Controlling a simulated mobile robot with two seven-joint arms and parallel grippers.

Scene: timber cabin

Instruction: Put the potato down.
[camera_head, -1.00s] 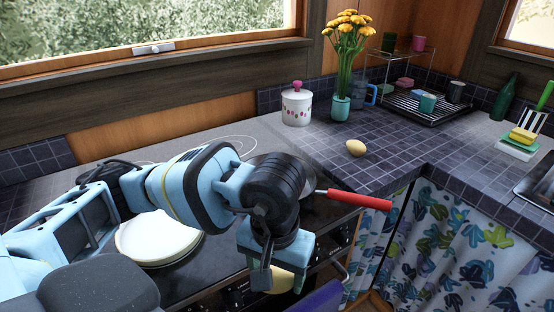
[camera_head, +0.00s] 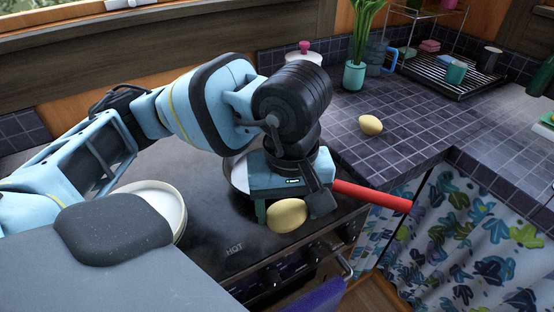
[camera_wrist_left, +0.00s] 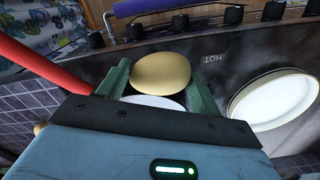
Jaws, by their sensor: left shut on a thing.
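A yellow-tan potato (camera_head: 287,215) is held between the fingers of my left gripper (camera_head: 290,208), over the front part of the dark stove top. In the left wrist view the potato (camera_wrist_left: 161,74) sits between the two green fingers of the gripper (camera_wrist_left: 158,85). A pan with a red handle (camera_head: 372,195) is behind and under the gripper; most of its bowl is hidden by my arm. I cannot tell how high the potato is above the stove. A second potato (camera_head: 371,125) lies on the tiled counter to the right. My right gripper is not in view.
White stacked plates (camera_head: 160,204) stand on the left of the stove top (camera_head: 215,237). A white pot with a pink knob (camera_head: 304,54), a green vase (camera_head: 355,76) and a dish rack (camera_head: 452,76) stand at the back. The tiled counter around the second potato is clear.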

